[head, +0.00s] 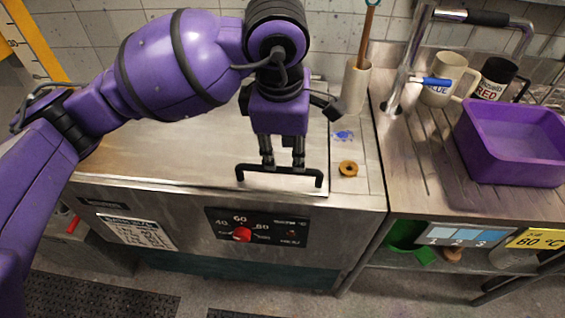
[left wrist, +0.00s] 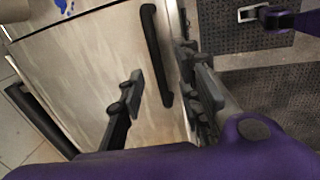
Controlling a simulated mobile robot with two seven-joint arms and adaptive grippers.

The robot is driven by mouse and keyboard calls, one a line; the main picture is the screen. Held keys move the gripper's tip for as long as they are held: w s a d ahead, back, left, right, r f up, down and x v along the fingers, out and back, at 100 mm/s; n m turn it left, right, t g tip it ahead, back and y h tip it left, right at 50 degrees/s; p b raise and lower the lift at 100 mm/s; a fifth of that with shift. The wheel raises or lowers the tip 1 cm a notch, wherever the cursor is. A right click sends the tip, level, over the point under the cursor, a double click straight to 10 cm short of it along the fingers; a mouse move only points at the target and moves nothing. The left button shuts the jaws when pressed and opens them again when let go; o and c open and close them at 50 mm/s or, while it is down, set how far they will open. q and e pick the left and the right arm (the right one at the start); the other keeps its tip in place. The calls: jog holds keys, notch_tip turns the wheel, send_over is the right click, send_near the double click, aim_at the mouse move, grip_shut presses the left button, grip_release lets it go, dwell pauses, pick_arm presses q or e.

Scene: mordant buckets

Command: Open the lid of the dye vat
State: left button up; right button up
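The dye vat (head: 150,205) is a steel box with a dial on its front. Its flat steel lid (head: 130,150) lies closed on top. A black bar handle (head: 280,174) runs along the lid's front edge. My left gripper (head: 283,165) points down at the handle. In the left wrist view its two dark fingers (left wrist: 166,90) are open and apart, with the handle (left wrist: 156,55) lying in the gap between them. I cannot tell whether a finger touches it.
A brass-coloured ring (head: 348,169) and a blue stain lie right of the lid, near a white cylinder (head: 355,88) holding a wooden stick. Further right are a tap, mugs (head: 438,80) and a purple basin (head: 515,140).

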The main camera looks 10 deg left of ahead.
aim_at(283, 168)
pick_arm(q)
jog(key=f, duration=0.2)
jog(key=w+f, duration=0.1)
jog(key=f, duration=0.1)
jog(key=w+f, duration=0.1)
jog(key=f, duration=0.1)
jog(key=shift+a+f, duration=0.35)
jog(key=shift+a, duration=0.05)
jog(key=shift+f, duration=0.2)
jog(key=c, duration=0.8)
grip_shut()
